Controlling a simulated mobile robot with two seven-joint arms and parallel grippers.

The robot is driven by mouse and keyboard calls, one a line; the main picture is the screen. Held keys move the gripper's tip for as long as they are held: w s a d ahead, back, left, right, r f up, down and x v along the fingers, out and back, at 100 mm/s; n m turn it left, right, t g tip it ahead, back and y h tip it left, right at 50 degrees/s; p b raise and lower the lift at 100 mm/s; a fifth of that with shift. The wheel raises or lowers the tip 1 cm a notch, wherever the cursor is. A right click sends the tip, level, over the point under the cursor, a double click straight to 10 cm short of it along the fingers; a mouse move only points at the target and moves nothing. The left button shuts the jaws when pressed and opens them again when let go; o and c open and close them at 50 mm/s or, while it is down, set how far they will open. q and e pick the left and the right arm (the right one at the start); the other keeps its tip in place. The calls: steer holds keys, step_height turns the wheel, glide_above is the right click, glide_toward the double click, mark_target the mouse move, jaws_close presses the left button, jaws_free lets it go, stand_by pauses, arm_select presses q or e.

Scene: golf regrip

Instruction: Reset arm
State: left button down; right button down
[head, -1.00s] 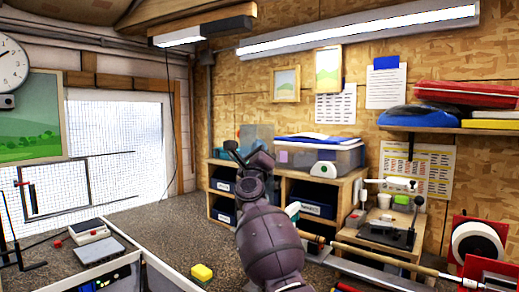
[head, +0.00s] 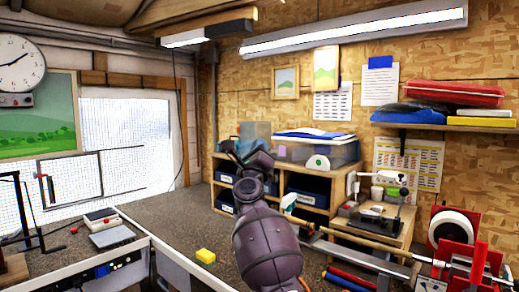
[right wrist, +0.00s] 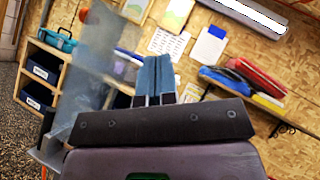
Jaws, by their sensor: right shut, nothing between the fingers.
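My right arm rises in the middle of the head view, and its gripper (head: 232,148) points up and away, in front of the shelving. In the right wrist view the two blue-grey fingers (right wrist: 155,78) are together with nothing between them. They point toward the plywood wall and touch nothing that I can see. My left gripper is in neither view.
A golf shaft (head: 355,243) lies across red clamps (head: 478,262) at the right. A white-edged bench (head: 180,262) is front left.

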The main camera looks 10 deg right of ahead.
steer(key=s+a+r+n+t+y, duration=0.35)
steer(key=n+y, duration=0.65)
steer(key=n, duration=0.7)
steer(key=s+d+f+n+g+y, duration=0.1)
steer(key=s+d+f+n+g, duration=0.25)
steer(key=f, duration=0.65)
steer(key=s+d+f+n+g, duration=0.15)
steer(key=s+f+n, duration=0.35)
steer(key=f, duration=0.6)
steer(key=s+d+f+n+g+y, duration=0.1)
steer(key=s+d+f+n+g, duration=0.2)
steer(key=f+n, duration=0.5)
steer(key=s+d+f+g+h, duration=0.1)
steer(key=s+d+f+g, duration=0.2)
steer(key=s+f, duration=1.3)
steer(key=s+d+f+m+g+h, duration=0.1)
steer(key=s+d+f+g, duration=0.3)
steer(key=s+f, duration=1.3)
steer(key=d+h, duration=0.1)
steer(key=d, duration=0.2)
steer(key=shift+s+d+f+h, duration=0.15)
steer(key=shift+s+f+h, duration=0.15)
steer(key=shift+f, duration=0.1)
